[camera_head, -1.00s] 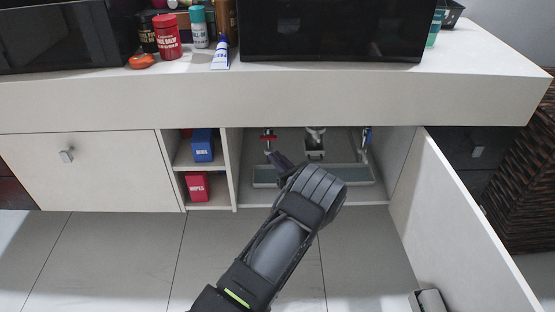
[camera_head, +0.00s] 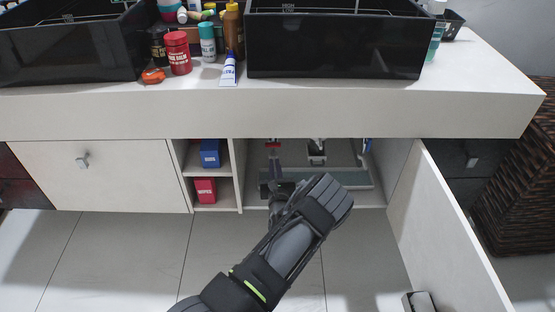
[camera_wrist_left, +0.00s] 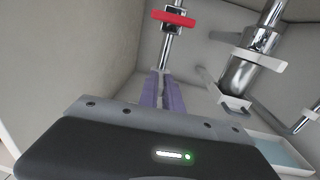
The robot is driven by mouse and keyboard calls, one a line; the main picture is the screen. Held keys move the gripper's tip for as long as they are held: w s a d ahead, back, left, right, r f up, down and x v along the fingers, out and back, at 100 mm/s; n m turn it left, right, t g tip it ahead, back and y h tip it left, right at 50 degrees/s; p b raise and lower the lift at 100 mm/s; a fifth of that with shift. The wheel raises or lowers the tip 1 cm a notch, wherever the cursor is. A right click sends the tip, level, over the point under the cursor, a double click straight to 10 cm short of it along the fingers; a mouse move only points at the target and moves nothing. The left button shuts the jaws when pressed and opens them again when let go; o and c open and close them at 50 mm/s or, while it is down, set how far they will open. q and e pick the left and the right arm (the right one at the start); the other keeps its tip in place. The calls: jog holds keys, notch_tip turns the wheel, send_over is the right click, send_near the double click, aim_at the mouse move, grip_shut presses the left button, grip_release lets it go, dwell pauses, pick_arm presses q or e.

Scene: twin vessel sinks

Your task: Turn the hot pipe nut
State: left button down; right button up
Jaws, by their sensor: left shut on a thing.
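The hot pipe runs down the cabinet's back left, with a red valve handle (camera_head: 272,143) that also shows in the left wrist view (camera_wrist_left: 174,18). My left gripper (camera_head: 273,183) reaches into the open cabinet below that handle. In the left wrist view, its purple fingers (camera_wrist_left: 161,90) are shut around the lower part of this pipe, where the hot pipe nut sits. The nut is mostly hidden between the fingers, so its turn cannot be read. My right gripper is not in view.
A chrome drain trap (camera_wrist_left: 240,72) stands right of the fingers, and a blue-handled pipe (camera_head: 367,146) is further right. A shallow tray (camera_head: 355,180) lies on the cabinet floor. The open door (camera_head: 445,225) bounds the right, a shelf divider (camera_head: 238,175) the left.

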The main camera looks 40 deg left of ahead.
pick_arm(q)
jog(key=shift+s+a+m+t+h+p, duration=0.15)
jog(key=shift+m+t+h+p, duration=0.35)
jog(key=shift+t+h, duration=0.15)
jog(key=shift+f, duration=0.1)
jog(key=c, duration=1.5)
grip_release()
jog(key=shift+s, duration=0.1)
jog(key=p+v, duration=0.2)
jog(key=v, duration=0.5)
jog(key=shift+s, duration=0.25)
